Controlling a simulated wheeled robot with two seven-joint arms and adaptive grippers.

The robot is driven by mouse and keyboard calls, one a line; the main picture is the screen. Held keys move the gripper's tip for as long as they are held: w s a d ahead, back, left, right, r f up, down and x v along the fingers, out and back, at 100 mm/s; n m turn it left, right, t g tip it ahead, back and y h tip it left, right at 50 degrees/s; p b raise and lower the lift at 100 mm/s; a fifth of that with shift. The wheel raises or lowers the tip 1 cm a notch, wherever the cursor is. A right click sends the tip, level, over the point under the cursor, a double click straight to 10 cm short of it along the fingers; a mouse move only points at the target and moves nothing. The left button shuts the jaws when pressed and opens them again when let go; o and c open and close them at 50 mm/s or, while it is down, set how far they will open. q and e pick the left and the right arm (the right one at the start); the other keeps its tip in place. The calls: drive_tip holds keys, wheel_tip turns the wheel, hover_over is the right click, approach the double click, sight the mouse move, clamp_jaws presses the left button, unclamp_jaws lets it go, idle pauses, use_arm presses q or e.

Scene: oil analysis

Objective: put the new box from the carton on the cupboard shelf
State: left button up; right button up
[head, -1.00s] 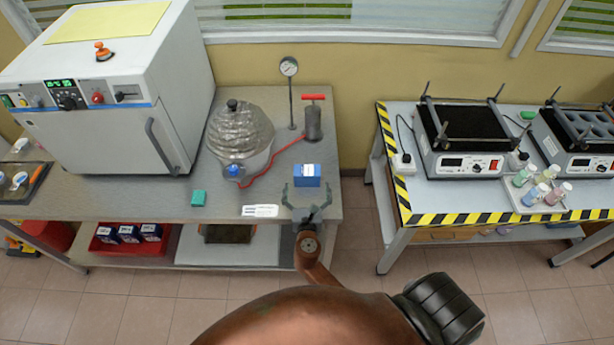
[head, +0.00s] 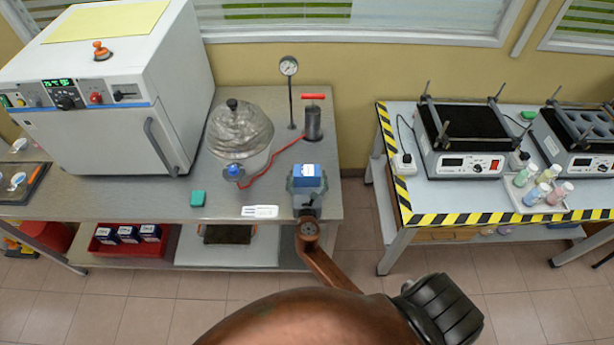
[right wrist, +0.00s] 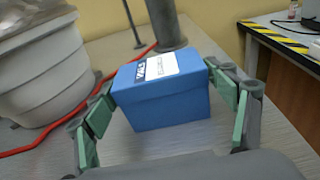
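A blue box (head: 307,176) with a white label on its lid stands upright near the right front edge of the grey bench. It also shows large in the right wrist view (right wrist: 165,97). My right gripper (head: 307,187) is around the box, with one finger on each side. In the right wrist view the fingers (right wrist: 164,98) are spread and very close to the box's sides; I cannot tell whether they touch. A red carton (head: 105,248) with several blue-and-white boxes (head: 129,234) sits on the bench's lower shelf. My left gripper and a cupboard are not in view.
A white oven (head: 110,130) stands left. A gap separates the bench from the striped table (head: 450,217).

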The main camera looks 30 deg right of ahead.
drive_tip(key=shift+r, duration=0.1)
drive_tip(key=c, duration=1.1)
